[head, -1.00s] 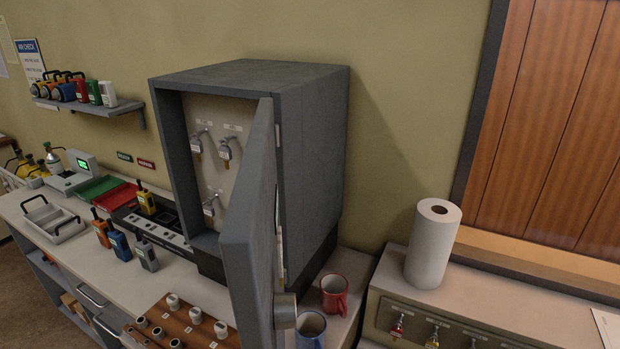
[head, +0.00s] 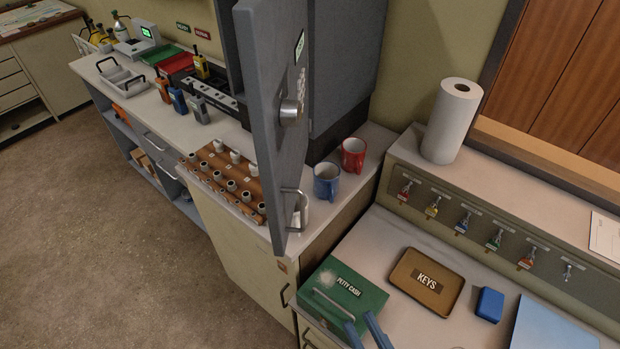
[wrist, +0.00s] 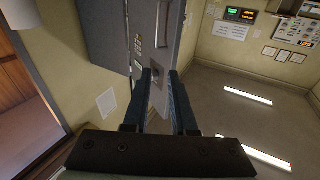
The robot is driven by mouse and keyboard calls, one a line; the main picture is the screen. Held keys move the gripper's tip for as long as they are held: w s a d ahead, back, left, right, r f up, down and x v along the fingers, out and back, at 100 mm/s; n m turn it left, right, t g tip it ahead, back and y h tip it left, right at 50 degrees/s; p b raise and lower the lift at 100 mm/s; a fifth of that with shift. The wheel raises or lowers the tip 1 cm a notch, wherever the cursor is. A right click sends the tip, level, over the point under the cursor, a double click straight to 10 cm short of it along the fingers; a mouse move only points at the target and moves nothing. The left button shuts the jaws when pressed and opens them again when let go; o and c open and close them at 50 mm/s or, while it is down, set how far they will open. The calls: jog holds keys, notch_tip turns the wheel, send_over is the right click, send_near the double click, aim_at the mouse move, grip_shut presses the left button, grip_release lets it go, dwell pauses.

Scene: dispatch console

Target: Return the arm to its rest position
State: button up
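My gripper (head: 364,326) shows at the bottom edge of the head view as two blue fingers with a gap between them. The fingers are over or beside the green petty cash box (head: 345,290). In the wrist view my gripper (wrist: 162,82) is open, its fingers apart with nothing held between them. A grey cabinet door (head: 262,110) stands open, with a bar handle and a round knob. The cabinet is also beyond the fingertips in the wrist view (wrist: 115,35). The rest of my arm is out of the head view.
A brown KEYS tray (head: 448,303), a small blue box (head: 489,305) and hanging keys (head: 463,223) are at the right. Blue (head: 326,184) and red (head: 353,155) mugs stand behind the door. A paper roll (head: 452,121) stands on the ledge. The floor at left is clear.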

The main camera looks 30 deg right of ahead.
jog(key=w+a+r+m+t+h+b, duration=0.1)
jog(key=w+a+r, duration=0.1)
jog(key=w+r, duration=0.3)
jog(key=w+a+r+t, duration=0.1)
jog(key=w+r, duration=0.1)
jog(key=w, duration=0.6)
jog(key=w+a+r+t+b, duration=0.1)
jog(key=w+a+r, duration=0.1)
jog(key=w+r, duration=0.35)
jog(key=w+a+r+t+b, duration=0.1)
jog(key=w+a+r, duration=0.15)
jog(key=r, duration=0.65)
jog(key=s+a+r+n+t+y, duration=0.1)
jog(key=a+r, duration=0.3)
jog(key=r, duration=0.8)
jog(key=s+a+r+n+t+y+b, duration=0.1)
jog(key=s+a+r+n+t+y, duration=0.1)
jog(key=r, duration=1)
jog(key=s+a+t+y, duration=0.1)
jog(key=s+a, duration=0.1)
jog(key=a, duration=0.1)
jog(key=shift+t, duration=0.3)
jog(key=shift+f+b, duration=0.1)
jog(key=shift+b, duration=0.2)
